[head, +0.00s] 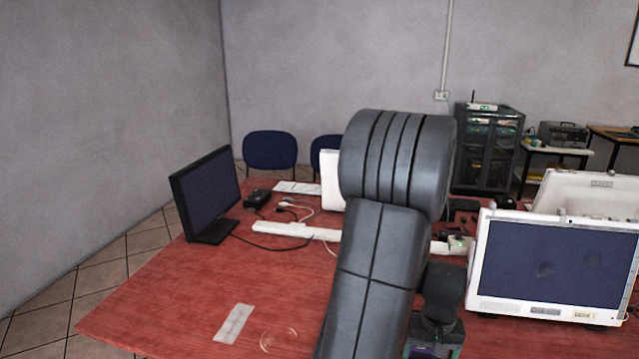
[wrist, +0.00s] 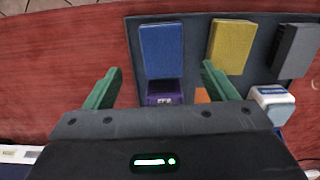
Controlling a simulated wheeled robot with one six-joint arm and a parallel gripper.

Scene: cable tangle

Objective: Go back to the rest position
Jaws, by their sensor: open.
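In the wrist view my gripper (wrist: 161,68) has its two green fingers spread wide apart with nothing held between them. A blue block (wrist: 161,50) and a purple item (wrist: 165,92) on the tray lie between and beyond the fingers. In the head view my dark grey arm rises through the middle of the picture and its fingers cannot be made out there.
The red table (head: 160,285) has a black monitor (head: 205,190) at left, a white power strip (head: 290,230) with cables, and white screens (head: 555,265) at right. The tray also holds a yellow block (wrist: 231,47), a grey block (wrist: 296,50) and a white-blue item (wrist: 271,103). The table's front left is mostly clear.

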